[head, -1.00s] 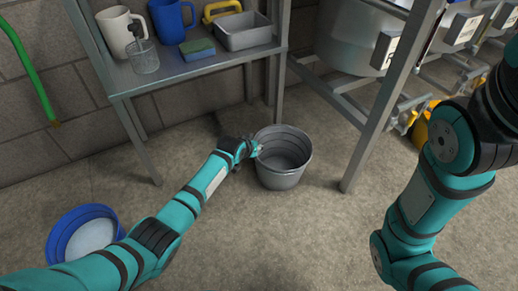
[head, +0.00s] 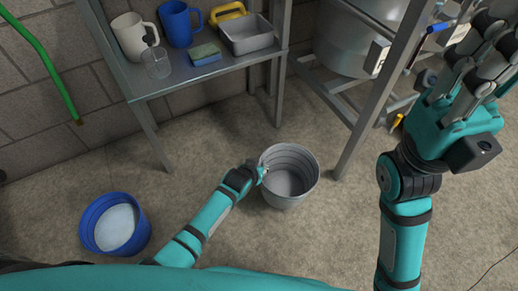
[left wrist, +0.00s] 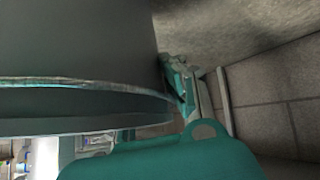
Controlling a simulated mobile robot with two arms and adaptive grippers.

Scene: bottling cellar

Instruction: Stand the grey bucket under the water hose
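The grey bucket (head: 297,197) is upright and looks empty in the head view, in front of the metal shelf. I cannot tell whether its base touches the floor. My left gripper (head: 262,171) is shut on the left side of its rim. In the left wrist view the bucket wall (left wrist: 75,40) fills the upper left, with a finger by the rim; the far part of the grip is hidden. The green water hose (head: 42,60) hangs down the block wall at the left, its end above the floor. My right gripper (head: 490,48) is raised at the upper right, empty, fingers apart.
A blue bucket (head: 86,230) with pale contents stands on the floor below the hose end. The metal shelf (head: 185,82) holds mugs, a glass, a sponge and a tray. A rack post (head: 372,110) stands right of the grey bucket. Floor between the buckets is mostly clear.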

